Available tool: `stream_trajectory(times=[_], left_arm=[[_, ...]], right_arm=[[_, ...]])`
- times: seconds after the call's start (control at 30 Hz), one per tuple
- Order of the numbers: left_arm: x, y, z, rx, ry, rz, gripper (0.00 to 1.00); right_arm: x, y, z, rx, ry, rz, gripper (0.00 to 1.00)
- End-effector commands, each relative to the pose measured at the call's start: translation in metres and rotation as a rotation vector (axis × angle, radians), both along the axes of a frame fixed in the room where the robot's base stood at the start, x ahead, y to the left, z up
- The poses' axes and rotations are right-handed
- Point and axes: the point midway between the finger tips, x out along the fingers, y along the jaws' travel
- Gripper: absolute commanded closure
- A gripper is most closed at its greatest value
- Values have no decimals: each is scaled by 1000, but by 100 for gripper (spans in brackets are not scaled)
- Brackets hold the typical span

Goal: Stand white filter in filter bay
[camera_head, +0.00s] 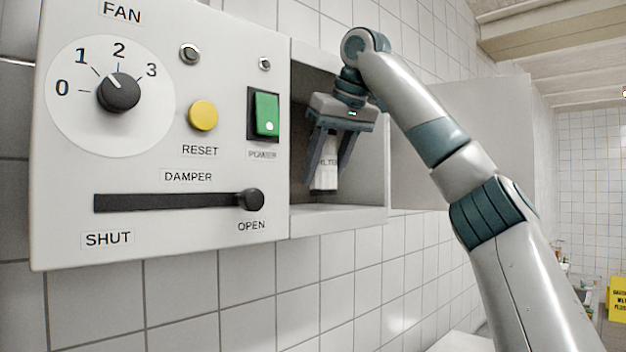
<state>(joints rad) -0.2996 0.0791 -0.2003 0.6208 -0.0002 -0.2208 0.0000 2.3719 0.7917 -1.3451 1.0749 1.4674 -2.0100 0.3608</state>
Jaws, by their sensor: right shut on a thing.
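The white filter (326,176) is upright inside the filter bay (350,218), an open box at the right side of the wall panel. Dark lettering shows on its face, partly covered by a finger. My right gripper (326,158) points down into the bay and is shut on the filter. The filter's lower end is near the bay floor; I cannot tell whether it touches. My left gripper is not in view.
The control panel (160,215) left of the bay carries a fan dial (118,92), a yellow reset button (203,115), a green power switch (266,114) and a damper slider (251,200). A yellow sign (618,299) stands far right.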

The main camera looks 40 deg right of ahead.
Motion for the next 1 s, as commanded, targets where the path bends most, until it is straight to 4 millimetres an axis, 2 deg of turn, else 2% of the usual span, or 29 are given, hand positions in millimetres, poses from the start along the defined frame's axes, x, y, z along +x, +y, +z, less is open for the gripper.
stream_trajectory(times=[0.13, 0.57, 1.0], left_arm=[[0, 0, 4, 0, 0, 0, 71], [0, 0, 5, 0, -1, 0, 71], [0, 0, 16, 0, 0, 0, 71]], right_arm=[[10, 0, -4, 0, 0, 1, 83], [13, -1, -6, -1, -1, 2, 83], [38, -4, -26, 0, 0, 1, 83]])
